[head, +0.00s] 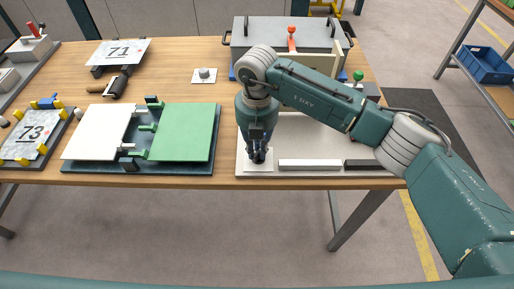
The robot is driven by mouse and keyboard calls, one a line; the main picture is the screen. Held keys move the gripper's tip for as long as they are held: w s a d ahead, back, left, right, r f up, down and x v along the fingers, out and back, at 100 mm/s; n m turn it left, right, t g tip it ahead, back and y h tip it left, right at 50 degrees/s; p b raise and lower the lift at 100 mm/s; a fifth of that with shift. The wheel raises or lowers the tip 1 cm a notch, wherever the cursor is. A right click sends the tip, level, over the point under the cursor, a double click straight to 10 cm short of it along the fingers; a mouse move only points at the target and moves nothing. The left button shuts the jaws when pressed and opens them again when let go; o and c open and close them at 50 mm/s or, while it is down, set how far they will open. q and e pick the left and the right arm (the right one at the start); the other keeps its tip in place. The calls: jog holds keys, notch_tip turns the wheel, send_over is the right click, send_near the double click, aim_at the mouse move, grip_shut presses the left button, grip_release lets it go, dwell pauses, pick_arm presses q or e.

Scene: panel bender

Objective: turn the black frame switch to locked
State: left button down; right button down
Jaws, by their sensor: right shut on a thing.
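My right gripper (258,158) points straight down at the front left corner of the pale base board. Its fingers are shut on a small switch that they almost wholly hide, so I cannot read its setting. The switch's light square plate (249,168) shows around the fingertips. To its right on the same board lie a white bar (310,164) and a black bar (367,164). My left gripper is not in view.
A dark tray (190,168) with a white panel (96,132) and a green panel (184,132) lies to the left. A grey knob (204,73) on a white plate stands behind. A grey box (260,38) with a red-topped lever stands at the back.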

jog(key=shift+r, duration=0.1)
jog(key=c, duration=1.7)
grip_release()
jog(key=shift+o, duration=0.2)
notch_tip(320, 180, up, 12)
